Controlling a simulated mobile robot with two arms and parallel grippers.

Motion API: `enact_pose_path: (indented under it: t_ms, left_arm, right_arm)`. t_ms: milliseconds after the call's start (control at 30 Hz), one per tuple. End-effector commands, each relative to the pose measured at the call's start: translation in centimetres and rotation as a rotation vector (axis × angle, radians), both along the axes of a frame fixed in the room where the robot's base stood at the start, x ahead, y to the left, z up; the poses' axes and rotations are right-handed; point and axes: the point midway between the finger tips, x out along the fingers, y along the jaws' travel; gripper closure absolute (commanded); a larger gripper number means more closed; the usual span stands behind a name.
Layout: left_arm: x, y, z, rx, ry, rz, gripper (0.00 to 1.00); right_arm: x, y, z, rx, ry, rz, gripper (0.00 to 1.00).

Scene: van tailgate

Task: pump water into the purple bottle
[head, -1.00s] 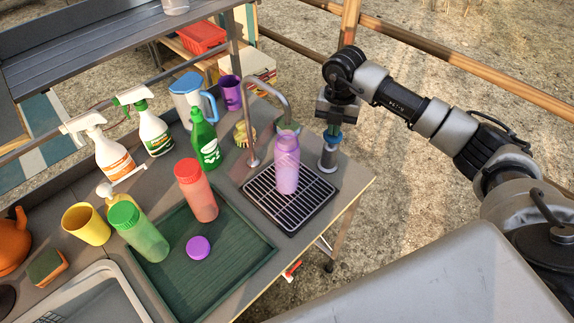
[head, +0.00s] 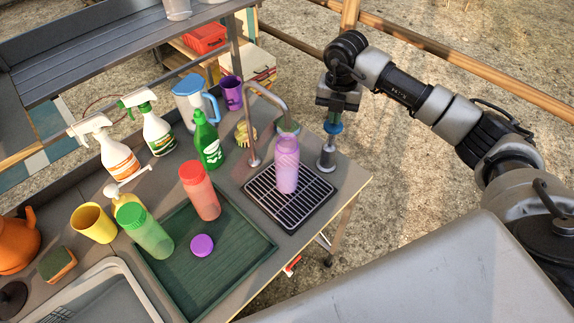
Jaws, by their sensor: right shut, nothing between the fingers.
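The purple bottle (head: 287,166) stands upright and uncapped on a black grate (head: 262,204), below the curved metal spout (head: 279,98). I cannot tell the water level in it. A purple cap (head: 202,245) lies on the green tray (head: 180,270). The hand pump (head: 326,159), a silver cylinder with a blue knob (head: 333,127), stands right of the bottle. My right gripper (head: 334,115) is shut with nothing between its fingers, directly over the blue knob, pointing down; I cannot tell whether they touch. My left gripper is not in view.
A red-capped bottle (head: 200,195) and a green-capped bottle (head: 146,236) stand on the tray. A green soap bottle (head: 207,143), a blue-lidded jug (head: 193,105), a purple cup (head: 230,94) and two spray bottles stand behind. The counter's edge runs just right of the pump.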

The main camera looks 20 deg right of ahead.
Motion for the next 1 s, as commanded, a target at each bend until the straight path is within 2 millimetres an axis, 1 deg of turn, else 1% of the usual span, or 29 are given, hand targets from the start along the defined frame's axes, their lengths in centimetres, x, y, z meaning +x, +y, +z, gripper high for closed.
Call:
enact_pose_path:
  t_ms: [367, 1000]
  left_arm:
    - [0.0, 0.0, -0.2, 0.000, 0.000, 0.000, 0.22]
    - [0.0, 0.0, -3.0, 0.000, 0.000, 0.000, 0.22]
  right_arm:
    - [0.0, 0.0, -0.3, 0.000, 0.000, 0.000, 1.00]
    - [-0.1, 0.0, -4.2, 0.000, 0.003, 0.000, 1.00]
